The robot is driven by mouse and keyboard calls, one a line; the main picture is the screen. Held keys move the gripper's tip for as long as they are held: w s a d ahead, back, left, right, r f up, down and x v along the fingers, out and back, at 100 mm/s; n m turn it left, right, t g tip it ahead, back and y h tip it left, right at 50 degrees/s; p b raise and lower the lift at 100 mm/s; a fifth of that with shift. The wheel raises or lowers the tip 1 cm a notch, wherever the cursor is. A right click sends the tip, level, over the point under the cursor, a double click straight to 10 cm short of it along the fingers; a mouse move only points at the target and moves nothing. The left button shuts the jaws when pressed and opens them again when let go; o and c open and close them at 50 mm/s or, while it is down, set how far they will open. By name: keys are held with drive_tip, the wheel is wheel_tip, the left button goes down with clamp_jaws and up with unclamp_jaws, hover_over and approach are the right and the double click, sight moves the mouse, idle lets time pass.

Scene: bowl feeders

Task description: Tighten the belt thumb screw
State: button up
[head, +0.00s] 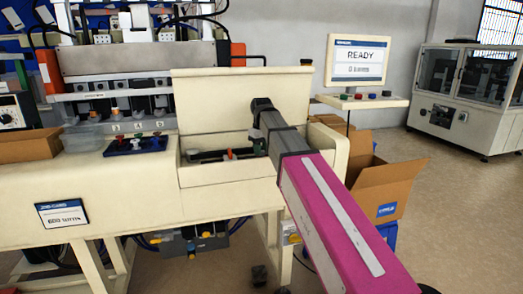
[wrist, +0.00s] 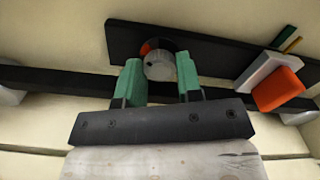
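In the wrist view a round grey knob (wrist: 159,67), which looks like the thumb screw, sits on a dark plate (wrist: 122,42) beside the dark belt (wrist: 50,80). A red-orange patch shows at its upper left. My gripper's two green fingers (wrist: 160,78) stand apart, one on each side of the knob. I cannot tell whether they press on it. In the head view my gripper (head: 262,146) reaches down into the cream machine's recess, and my arm hides most of it and the knob.
An orange block (wrist: 278,89) on a white piece stands right of my fingers; it also shows in the head view (head: 229,154). The cream housing (head: 225,100) rises behind the recess. A monitor (head: 358,62) reads READY. Open cardboard boxes (head: 385,185) stand at the right.

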drive_tip(key=m, duration=0.4)
drive_tip(key=shift+m, duration=0.4)
drive_tip(key=m, duration=0.5)
drive_tip(key=shift+m, duration=0.3)
idle(0.4)
drive_tip(key=o, duration=0.9)
